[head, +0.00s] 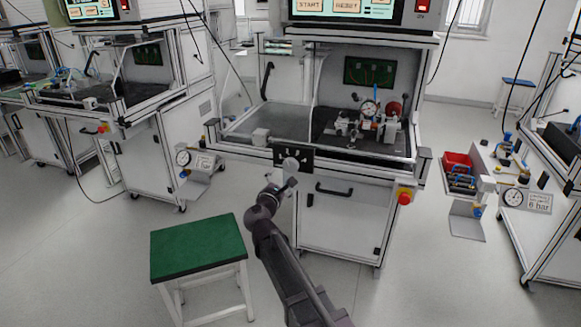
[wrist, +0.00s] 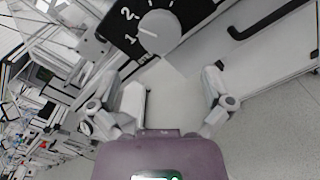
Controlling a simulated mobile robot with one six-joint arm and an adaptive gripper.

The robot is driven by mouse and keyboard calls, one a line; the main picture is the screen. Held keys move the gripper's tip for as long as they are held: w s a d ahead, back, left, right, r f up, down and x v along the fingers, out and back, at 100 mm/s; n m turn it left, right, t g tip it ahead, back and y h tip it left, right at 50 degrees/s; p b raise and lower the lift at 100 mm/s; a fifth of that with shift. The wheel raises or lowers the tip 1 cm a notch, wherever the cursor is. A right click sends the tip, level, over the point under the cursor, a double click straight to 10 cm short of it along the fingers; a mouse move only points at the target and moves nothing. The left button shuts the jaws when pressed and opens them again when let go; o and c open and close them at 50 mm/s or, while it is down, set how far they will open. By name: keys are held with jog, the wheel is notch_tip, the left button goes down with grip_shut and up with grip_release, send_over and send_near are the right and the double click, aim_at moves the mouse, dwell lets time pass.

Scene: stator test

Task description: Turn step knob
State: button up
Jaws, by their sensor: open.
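The step knob (wrist: 160,32) is a round grey dial on a black panel (wrist: 188,10) with white numbers. In the wrist view it is at the top centre, and its white line points left, toward the 1. A 2 shows above the 1. In the head view the knob (head: 291,164) shows on the front of the middle workstation. My gripper (wrist: 164,82) is open and empty, its two fingers spread below the knob and apart from it. In the head view my gripper (head: 284,187) is just below the panel, small and partly unclear.
A green-topped stool (head: 198,248) stands left of my arm. A black door handle (head: 333,189) and a red emergency button (head: 404,198) are on the workstation front, right of the knob. A gauge unit (head: 184,158) juts out at left. Floor is open at lower right.

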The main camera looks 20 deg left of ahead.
aim_at(290, 167)
jog(key=w, duration=0.8)
jog(key=shift+w, duration=0.3)
jog(key=c, duration=1)
